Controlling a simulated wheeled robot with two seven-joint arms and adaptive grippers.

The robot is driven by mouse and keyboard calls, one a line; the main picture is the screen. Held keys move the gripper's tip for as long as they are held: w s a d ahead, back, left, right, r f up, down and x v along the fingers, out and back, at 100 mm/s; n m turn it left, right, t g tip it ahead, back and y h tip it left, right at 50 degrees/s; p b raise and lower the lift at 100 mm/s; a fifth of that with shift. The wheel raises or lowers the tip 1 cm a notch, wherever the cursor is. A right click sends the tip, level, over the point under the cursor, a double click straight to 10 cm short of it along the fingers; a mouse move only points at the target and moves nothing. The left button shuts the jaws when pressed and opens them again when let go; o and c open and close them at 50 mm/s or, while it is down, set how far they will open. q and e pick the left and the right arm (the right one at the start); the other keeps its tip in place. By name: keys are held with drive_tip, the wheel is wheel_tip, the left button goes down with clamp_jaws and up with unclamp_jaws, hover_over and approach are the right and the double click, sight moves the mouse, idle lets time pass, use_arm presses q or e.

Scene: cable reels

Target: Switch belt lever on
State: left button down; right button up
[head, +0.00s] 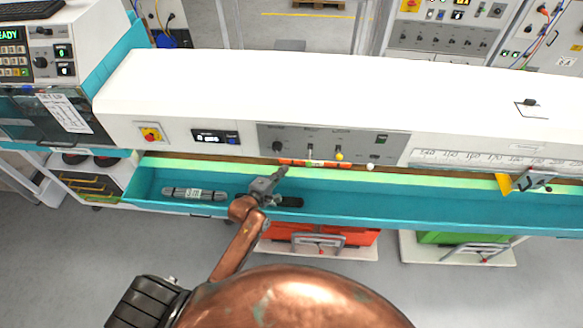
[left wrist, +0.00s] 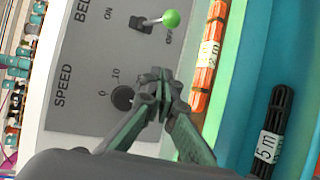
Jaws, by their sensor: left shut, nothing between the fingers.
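The belt lever with a green ball tip (left wrist: 171,19) stands on the grey control panel (left wrist: 85,75), by the labels ON and OFF. Its ball leans toward the OFF side. The lever is small in the head view (head: 309,162). My left gripper (left wrist: 160,82) is shut and empty, in front of the panel near the speed knob (left wrist: 122,97). Its tips are apart from the green ball in the left wrist view. In the head view my left gripper (head: 283,172) is just below the panel, left of the lever. My right gripper is not in view.
A yellow-tipped lever (head: 339,156) and a white-tipped one (head: 370,167) are right of the belt lever. An orange cable bundle (left wrist: 208,50) lies just below the panel. A dark bundle (left wrist: 272,135) and a grey one (head: 194,194) lie in the teal trough (head: 420,205).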

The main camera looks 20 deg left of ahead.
use_arm(q)
drive_tip(key=x, duration=0.8)
drive_tip(key=shift+w+d, duration=0.1)
drive_tip(key=shift+w, duration=0.1)
drive_tip(key=d, duration=0.1)
drive_tip(key=s+d+p, duration=0.1)
drive_tip(key=d+p, duration=0.1)
drive_tip(key=shift+s+d+r, duration=0.15)
drive_tip(key=shift+d+r, duration=0.1)
drive_tip(key=shift+r, duration=0.05)
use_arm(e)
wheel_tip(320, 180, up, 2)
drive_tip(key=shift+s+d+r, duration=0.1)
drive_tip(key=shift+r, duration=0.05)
use_arm(q)
drive_tip(key=shift+d+r, duration=0.1)
drive_tip(key=shift+d, duration=0.05)
